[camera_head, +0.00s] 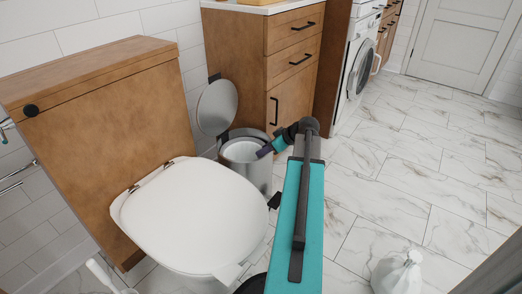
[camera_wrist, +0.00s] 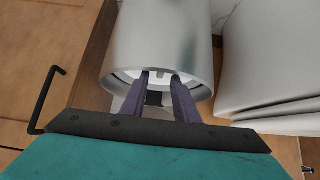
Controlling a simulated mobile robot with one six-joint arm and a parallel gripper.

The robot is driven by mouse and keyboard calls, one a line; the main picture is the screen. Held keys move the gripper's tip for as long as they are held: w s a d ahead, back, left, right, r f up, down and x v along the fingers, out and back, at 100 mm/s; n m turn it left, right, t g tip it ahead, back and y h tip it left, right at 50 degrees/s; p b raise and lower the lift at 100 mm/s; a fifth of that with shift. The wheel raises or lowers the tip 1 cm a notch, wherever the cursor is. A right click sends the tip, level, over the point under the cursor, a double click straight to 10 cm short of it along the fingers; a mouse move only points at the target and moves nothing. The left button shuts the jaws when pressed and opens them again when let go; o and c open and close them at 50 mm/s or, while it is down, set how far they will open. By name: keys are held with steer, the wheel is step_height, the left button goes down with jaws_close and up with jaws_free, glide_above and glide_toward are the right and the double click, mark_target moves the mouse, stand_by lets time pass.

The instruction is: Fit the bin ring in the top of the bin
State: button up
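The bin (camera_head: 240,175) is a silver cylinder standing between the toilet and the wooden cabinet. Its round lid (camera_head: 217,107) is tipped up and open behind it. The bin's pale inside shows below a grey rim; I cannot tell whether this rim is the bin ring, and no separate ring shows. My gripper (camera_head: 268,149) is over the right side of the bin's mouth. In the wrist view its two purple fingers (camera_wrist: 162,80) stand apart, with their tips at the rim of the bin (camera_wrist: 160,35). Nothing is clearly held between them.
The white toilet (camera_head: 195,220) stands close to the left of my arm. The wooden cabinet (camera_head: 290,95) with black handles is just behind the bin. The marble floor (camera_head: 425,185) is otherwise clear there.

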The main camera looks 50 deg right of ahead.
steer(key=p+v, duration=0.2)
steer(key=v, duration=0.6)
steer(key=shift+s+r+p, duration=0.2)
steer(key=shift+r+p, duration=0.05)
steer(key=shift+p, duration=0.05)
steer(key=shift+s, duration=0.1)
stand_by(0.4)
